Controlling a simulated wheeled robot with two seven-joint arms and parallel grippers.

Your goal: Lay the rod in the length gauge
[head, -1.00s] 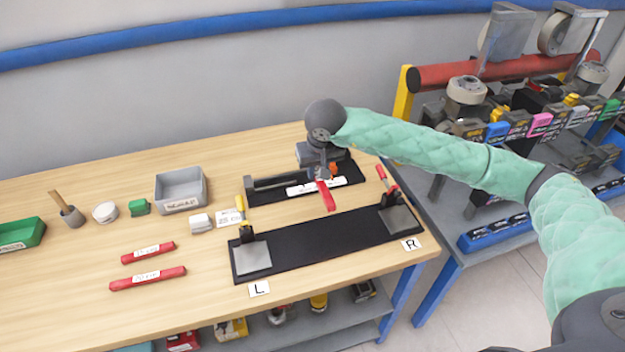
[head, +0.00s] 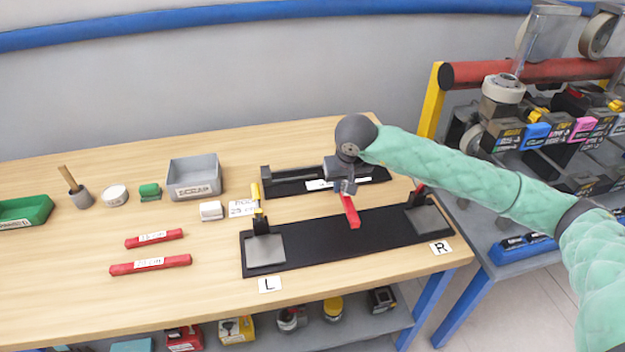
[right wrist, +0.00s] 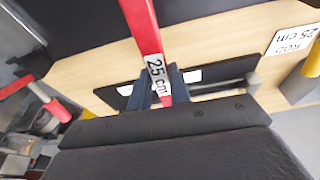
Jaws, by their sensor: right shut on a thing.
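My right gripper (head: 346,190) is shut on a red rod (head: 351,213), held above the bench between the gauge and the clamp board. In the right wrist view the rod (right wrist: 143,28) carries a "25 cm" label at the fingers (right wrist: 163,85). The length gauge (head: 285,185), a dark channel on a black base with a white label, lies behind the gripper; my gripper hides part of its right side. The held rod points toward the front and is apart from the gauge. My left gripper is out of view.
A black board (head: 330,240) with steel pads and upright clamps at L and R lies in front. Two red rods (head: 150,264) lie at left.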

